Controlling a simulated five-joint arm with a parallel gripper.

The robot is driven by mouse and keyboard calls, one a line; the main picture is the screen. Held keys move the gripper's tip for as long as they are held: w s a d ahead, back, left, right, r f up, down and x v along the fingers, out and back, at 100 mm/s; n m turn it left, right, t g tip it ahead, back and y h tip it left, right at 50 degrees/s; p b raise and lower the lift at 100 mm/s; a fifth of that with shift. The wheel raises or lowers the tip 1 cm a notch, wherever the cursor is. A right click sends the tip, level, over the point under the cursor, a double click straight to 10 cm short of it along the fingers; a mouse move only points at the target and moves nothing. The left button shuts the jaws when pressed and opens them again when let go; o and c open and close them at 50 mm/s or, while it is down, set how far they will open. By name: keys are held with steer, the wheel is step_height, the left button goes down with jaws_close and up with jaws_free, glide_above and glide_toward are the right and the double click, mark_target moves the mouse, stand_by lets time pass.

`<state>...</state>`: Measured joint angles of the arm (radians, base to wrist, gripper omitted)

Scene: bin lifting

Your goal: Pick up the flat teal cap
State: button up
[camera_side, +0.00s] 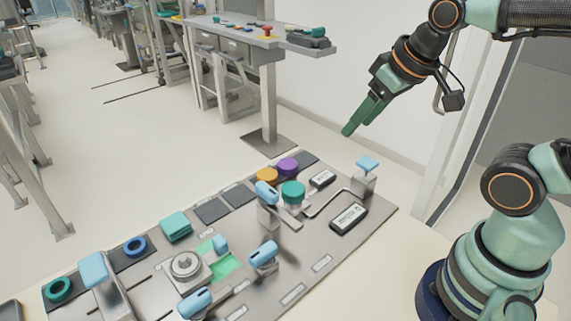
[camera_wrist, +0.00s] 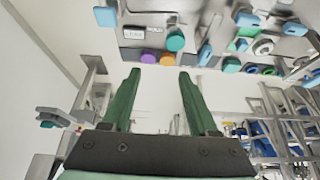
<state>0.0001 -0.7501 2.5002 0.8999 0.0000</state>
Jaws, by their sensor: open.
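A round teal cap (camera_side: 293,190) sits near the middle of the grey workboard, in front of a purple cap. It also shows at the top of the wrist view (camera_wrist: 175,41). A flat, square teal piece (camera_side: 176,225) lies further left on a dark pad; it shows in the wrist view too (camera_wrist: 231,65). I cannot tell for certain which of the two is the flat teal cap. My gripper (camera_side: 352,126) is high above the board's far right side, clear of both. Its green fingers (camera_wrist: 160,75) are apart, with nothing between them.
The grey workboard (camera_side: 290,283) holds purple (camera_side: 288,165) and orange (camera_side: 267,174) caps, blue-topped levers (camera_side: 263,254), a round metal dial (camera_side: 187,265) and blue (camera_side: 135,246) and teal (camera_side: 59,290) rings. A bent rod stands near the round teal cap. The air around my gripper is free.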

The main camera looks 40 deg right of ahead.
steer(key=o, duration=0.6)
steer(key=shift+o, duration=0.2)
steer(key=m+g, duration=0.6)
steer(key=m, duration=1)
glide_above(294, 188)
step_height(294, 188, down, 8)
steer(key=f, duration=0.1)
step_height(294, 188, down, 11)
steer(key=shift+f, duration=0.15)
